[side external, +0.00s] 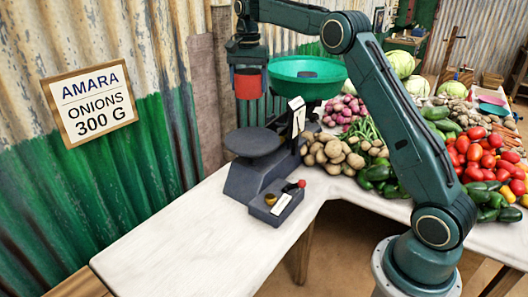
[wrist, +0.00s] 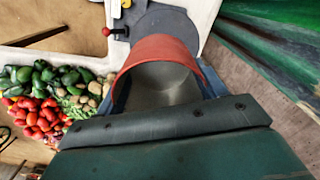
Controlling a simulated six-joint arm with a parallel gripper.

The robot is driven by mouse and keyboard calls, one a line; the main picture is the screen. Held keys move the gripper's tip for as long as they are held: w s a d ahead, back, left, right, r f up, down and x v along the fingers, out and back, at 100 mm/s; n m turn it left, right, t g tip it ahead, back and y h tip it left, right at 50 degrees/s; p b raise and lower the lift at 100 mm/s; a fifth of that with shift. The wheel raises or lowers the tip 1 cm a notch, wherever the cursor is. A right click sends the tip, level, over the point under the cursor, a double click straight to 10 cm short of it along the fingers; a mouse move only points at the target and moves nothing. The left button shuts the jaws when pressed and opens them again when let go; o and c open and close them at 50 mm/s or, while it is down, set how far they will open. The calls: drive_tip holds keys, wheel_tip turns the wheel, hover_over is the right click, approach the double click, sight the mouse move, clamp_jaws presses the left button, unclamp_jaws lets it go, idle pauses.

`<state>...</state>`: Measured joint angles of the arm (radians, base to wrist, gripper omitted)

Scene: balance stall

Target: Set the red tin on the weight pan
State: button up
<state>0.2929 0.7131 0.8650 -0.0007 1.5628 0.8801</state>
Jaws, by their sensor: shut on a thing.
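The red tin (side external: 248,86) hangs upright in my gripper (side external: 248,68), which is shut on it. In the wrist view the tin (wrist: 153,47) shows its red rim and a grey, empty-looking inside, with my gripper's fingers (wrist: 160,92) at its two sides. The weight pan (side external: 253,143) is a flat dark grey disc on the scale's left side, and it is bare. In the side view the tin is well above the pan, with a clear gap. In the wrist view the pan (wrist: 172,20) is partly hidden behind the tin.
The dark scale (side external: 238,184) stands on a white counter (side external: 180,240), with a green bowl (side external: 300,88) on its other side, right of the tin. Potatoes (side external: 330,152) and other vegetables fill the right.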

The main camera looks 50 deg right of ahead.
sight(257, 71)
drive_tip(key=d+r, duration=0.1)
drive_tip(key=s+d+r, duration=0.1)
drive_tip(key=r, duration=0.1)
drive_tip(key=shift+d, duration=0.3)
drive_tip(key=shift+f, duration=0.1)
wheel_tip(257, 71, down, 20)
drive_tip(key=shift+r, duration=0.1)
idle(0.9)
drive_tip(key=o, duration=1)
